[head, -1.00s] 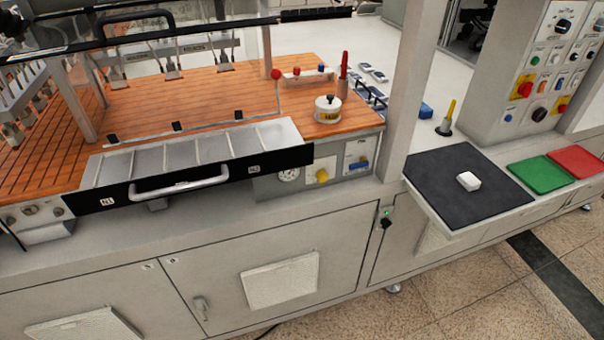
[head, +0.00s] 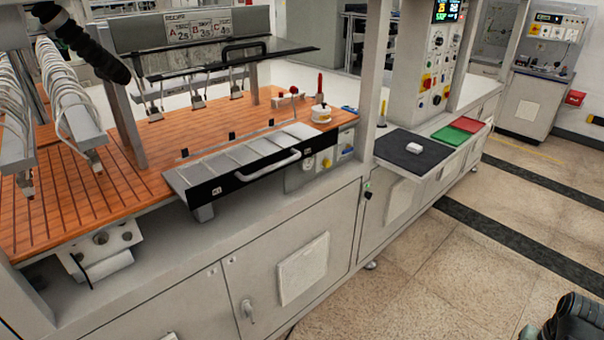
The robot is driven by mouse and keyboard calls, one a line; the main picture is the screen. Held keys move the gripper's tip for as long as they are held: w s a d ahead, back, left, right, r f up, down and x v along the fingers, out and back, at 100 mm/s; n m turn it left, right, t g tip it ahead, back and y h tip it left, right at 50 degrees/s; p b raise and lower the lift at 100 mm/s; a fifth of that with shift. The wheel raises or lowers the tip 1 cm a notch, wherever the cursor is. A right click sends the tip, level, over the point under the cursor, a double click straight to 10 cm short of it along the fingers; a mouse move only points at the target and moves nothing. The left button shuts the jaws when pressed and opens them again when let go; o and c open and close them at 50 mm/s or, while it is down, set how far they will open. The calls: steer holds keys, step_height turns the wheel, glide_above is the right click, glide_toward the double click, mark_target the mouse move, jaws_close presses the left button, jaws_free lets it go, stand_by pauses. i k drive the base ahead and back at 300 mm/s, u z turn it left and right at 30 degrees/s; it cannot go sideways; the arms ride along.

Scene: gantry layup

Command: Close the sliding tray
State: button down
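The sliding tray (head: 179,180) is a shallow grey metal tray with several compartments, set into the front edge of the orange slatted worktop. It is pulled out and sticks out past the bench front. Its black front panel (head: 228,186) carries a silver bar handle (head: 268,167) and small white labels. Nothing touches the handle. A dark, ribbed part in the bottom right corner may belong to my arm. My gripper's fingers do not show.
The orange worktop (head: 120,180) carries a gantry with hanging heads and hoses. Right of the tray are a dark mat (head: 395,143) with a white block (head: 413,148), then green and red pads. White cabinets stand below. The speckled floor (head: 440,270) in front is clear.

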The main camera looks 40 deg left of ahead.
mark_target(199, 182)
steer(key=k, duration=0.9)
steer(key=u, duration=1.8)
steer(key=i, duration=1.05)
steer(key=z, duration=0.1)
